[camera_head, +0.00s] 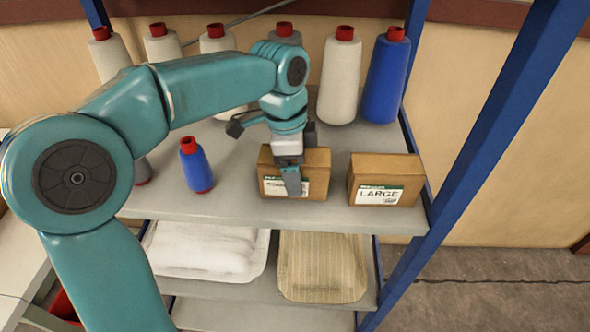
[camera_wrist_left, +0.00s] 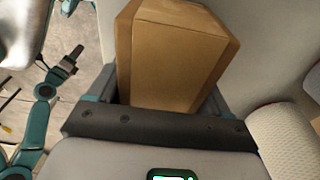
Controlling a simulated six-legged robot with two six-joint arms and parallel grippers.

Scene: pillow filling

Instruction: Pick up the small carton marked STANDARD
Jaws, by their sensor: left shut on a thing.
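The small brown carton (camera_head: 318,178) is at the front of the upper shelf, left of a carton marked LARGE (camera_head: 384,181). Its white and green label is partly hidden by a finger, so the word cannot be fully read. My left gripper (camera_head: 290,180) comes down over this carton and is shut on it, with one finger across the front face. In the left wrist view the carton (camera_wrist_left: 170,55) stands between the fingers. It appears to sit on the shelf. My right gripper (camera_wrist_left: 70,60) shows small at the left of the wrist view; its jaws are unclear.
The upper shelf (camera_head: 240,209) holds several white cones behind, a large blue cone (camera_head: 386,78) and a small blue spool (camera_head: 196,166). A blue post (camera_head: 480,150) stands at the right. Below lie a white pack (camera_head: 205,250) and a beige pack (camera_head: 322,266).

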